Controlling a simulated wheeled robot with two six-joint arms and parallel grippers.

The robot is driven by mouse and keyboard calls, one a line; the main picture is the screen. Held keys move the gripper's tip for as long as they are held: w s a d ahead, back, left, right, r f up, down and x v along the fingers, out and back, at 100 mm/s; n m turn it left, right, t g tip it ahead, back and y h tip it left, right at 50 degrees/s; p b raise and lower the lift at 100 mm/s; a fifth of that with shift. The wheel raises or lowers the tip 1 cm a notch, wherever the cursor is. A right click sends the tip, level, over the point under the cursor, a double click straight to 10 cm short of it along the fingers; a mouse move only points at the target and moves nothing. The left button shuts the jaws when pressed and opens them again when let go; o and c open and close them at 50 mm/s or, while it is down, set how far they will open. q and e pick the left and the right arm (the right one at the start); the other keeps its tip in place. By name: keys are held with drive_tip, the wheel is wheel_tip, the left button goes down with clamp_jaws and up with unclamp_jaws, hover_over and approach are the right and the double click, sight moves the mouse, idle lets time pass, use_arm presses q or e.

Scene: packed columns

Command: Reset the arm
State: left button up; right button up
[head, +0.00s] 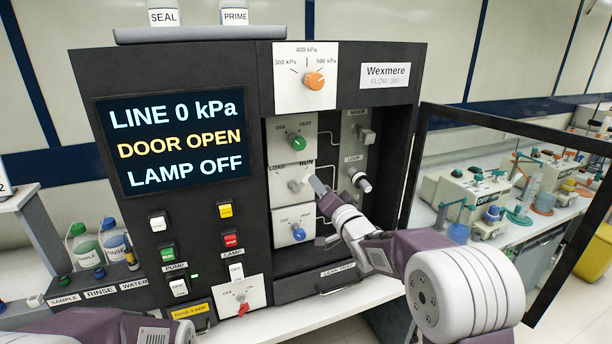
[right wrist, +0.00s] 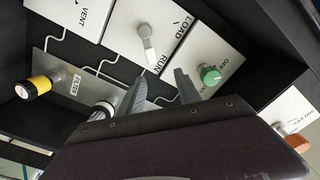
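My right gripper (head: 317,186) is at the open bay of the black instrument, in front of the white LOAD/RUN knob (head: 295,185). In the right wrist view my right gripper (right wrist: 160,75) is open, its two fingers apart with nothing between them. The LOAD/RUN knob (right wrist: 148,45) is just beyond the fingertips there, and I see no contact. The green VENT knob (right wrist: 209,75) is right of the fingers. Of my left arm, only links show at the lower left of the head view; its gripper is out of view.
The glass door (head: 412,165) stands open to the right of my right arm. The display (head: 176,144) reads LINE 0 kPa, DOOR OPEN, LAMP OFF.

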drive_tip(key=s+d+f+g+h, duration=0.2)
drive_tip(key=s+d+f+g, duration=0.2)
drive_tip(key=s+f, duration=0.45)
drive_tip(key=s+d+f+g+h, duration=0.3)
drive_tip(key=s+d+f+g, duration=0.15)
drive_tip(key=s+f, duration=0.4)
drive_tip(key=s+f+n+g, duration=0.2)
drive_tip(key=s+f+g, duration=0.2)
drive_tip(key=s, duration=0.5)
drive_tip(key=s+f+n+g, duration=0.3)
drive_tip(key=s+f, duration=0.3)
drive_tip(key=s, duration=0.4)
drive_tip(key=shift+s+d+n+g, duration=0.3)
drive_tip(key=shift+d+g, duration=0.15)
